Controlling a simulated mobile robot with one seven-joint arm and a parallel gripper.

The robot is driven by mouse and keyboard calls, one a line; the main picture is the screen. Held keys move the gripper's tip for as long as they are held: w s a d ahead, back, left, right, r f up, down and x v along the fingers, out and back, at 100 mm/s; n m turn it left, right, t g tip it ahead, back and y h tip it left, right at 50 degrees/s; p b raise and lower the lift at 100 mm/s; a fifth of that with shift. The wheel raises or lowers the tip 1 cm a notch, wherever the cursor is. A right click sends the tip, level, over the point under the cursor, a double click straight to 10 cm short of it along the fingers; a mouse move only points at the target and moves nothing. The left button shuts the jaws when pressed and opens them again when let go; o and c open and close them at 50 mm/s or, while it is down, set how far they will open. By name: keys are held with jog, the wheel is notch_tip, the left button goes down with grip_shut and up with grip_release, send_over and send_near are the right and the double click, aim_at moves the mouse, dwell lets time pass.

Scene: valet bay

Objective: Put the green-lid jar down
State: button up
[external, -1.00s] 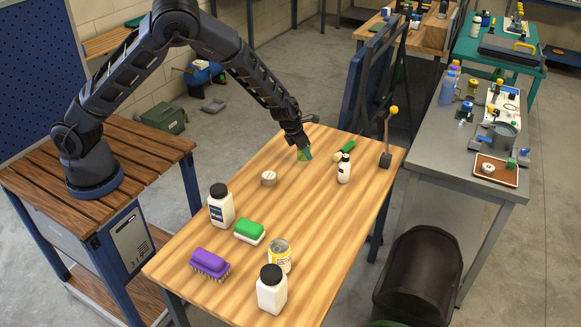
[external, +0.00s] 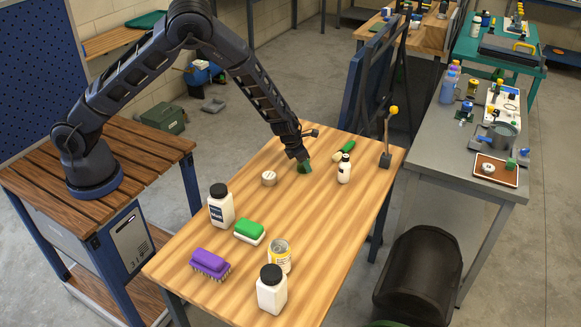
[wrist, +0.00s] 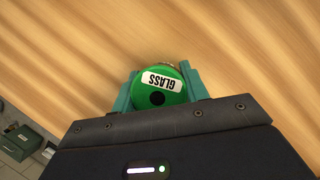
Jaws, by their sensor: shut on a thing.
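The green-lid jar shows in the wrist view as a round green lid (wrist: 160,88) with a white label reading "GLASS" and a dark round spot. My gripper (wrist: 158,92) is shut on it, with a teal finger on each side of the lid. In the external view my gripper (external: 304,167) is low over the far part of the wooden table (external: 330,215). The jar is mostly hidden there behind the fingers. I cannot tell whether its base touches the table.
A small round tin (external: 269,178) stands to the left of my gripper. White jars, a green sponge (external: 249,230) and a purple brush (external: 209,264) are nearer. The table's middle is clear.

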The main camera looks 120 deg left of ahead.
jog(key=o, duration=1)
jog(key=shift+f, duration=0.1)
jog(key=v, duration=1.2)
jog(key=shift+r, duration=0.2)
